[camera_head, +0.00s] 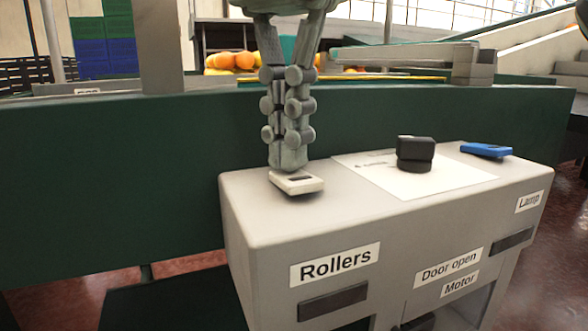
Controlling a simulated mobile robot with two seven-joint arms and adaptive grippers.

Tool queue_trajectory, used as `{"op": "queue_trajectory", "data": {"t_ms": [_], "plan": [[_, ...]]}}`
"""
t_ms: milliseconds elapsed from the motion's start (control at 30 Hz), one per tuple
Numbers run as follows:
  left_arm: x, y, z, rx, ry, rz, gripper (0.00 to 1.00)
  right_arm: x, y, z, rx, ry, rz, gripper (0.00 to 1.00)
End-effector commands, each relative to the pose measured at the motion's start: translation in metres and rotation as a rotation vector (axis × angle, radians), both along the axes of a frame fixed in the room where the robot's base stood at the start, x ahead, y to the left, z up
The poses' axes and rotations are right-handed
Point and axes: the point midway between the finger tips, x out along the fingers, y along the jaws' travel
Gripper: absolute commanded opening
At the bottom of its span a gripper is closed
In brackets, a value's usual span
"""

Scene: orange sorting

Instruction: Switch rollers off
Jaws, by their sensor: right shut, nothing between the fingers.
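My right gripper (288,165) comes down from the top of the view with its fingers together and nothing between them. Its fingertips are at the back of the white rocker switch (298,184) on top of the grey control box (245,205), above the "Rollers" label (335,264). The fingertips appear to touch the switch, but the exact contact is hard to tell. The switch's near edge looks raised. My left gripper is not in view.
A black knob (415,152) on a white plate and a blue switch (486,150) sit further right on the box. A dark green panel (120,170) runs behind it. Oranges (235,60) lie beyond the panel.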

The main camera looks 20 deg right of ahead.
Motion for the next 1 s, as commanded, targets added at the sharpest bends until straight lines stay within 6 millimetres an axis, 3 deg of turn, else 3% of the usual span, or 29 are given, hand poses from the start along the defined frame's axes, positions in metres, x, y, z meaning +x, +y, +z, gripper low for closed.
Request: {"op": "queue_trajectory", "data": {"t_ms": [733,1000], "plan": [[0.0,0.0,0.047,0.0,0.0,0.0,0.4,0.0,0.0,0.063,0.0,0.0,0.0,0.0],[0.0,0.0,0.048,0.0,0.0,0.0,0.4,0.0,0.0,0.066,0.0,0.0,0.0,0.0]]}}
